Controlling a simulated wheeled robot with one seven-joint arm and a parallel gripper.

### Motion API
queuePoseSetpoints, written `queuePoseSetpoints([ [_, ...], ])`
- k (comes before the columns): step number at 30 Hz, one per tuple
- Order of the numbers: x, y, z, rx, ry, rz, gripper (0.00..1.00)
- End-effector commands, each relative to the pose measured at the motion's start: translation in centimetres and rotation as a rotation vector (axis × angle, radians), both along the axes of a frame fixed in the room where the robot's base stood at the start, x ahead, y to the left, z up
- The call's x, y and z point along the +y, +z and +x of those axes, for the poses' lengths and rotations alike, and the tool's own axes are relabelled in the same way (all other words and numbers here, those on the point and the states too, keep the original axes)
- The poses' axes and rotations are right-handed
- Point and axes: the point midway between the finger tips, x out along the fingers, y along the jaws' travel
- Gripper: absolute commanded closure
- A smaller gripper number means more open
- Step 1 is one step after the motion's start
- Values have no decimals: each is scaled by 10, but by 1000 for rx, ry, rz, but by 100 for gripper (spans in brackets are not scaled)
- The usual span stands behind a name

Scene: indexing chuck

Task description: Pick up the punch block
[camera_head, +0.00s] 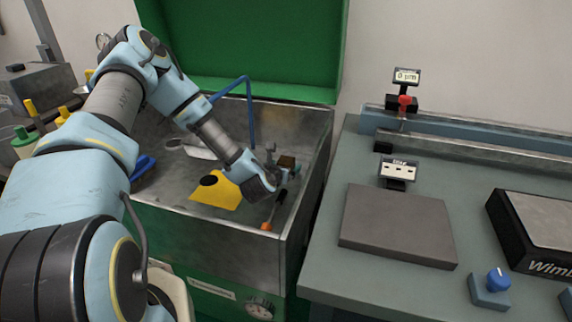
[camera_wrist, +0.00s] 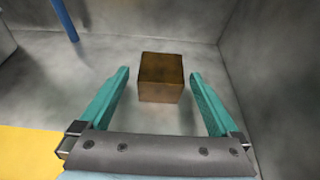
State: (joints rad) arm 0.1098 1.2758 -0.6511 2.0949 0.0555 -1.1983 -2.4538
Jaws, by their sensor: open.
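A brown block with a darker top, which looks like the punch block (camera_wrist: 161,78), sits on the grey metal floor of the green tub. My gripper (camera_wrist: 160,78) is open in the wrist view, with one teal finger on each side of the block and a gap on both sides. The fingers do not touch it.
The metal tub (camera_head: 225,232) has high walls close around my arm. A bench (camera_head: 335,270) with a grey plate (camera_head: 398,224) stands to the right.

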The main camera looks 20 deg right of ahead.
Motion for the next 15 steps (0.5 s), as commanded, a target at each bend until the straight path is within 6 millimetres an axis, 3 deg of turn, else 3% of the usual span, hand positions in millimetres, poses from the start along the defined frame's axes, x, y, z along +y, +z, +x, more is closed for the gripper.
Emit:
queuePoseSetpoints([
  [2, 0, 0, 0, 0, 0, 0, 3],
  [15, 0, 0, 0, -1, 0, 1, 52],
])
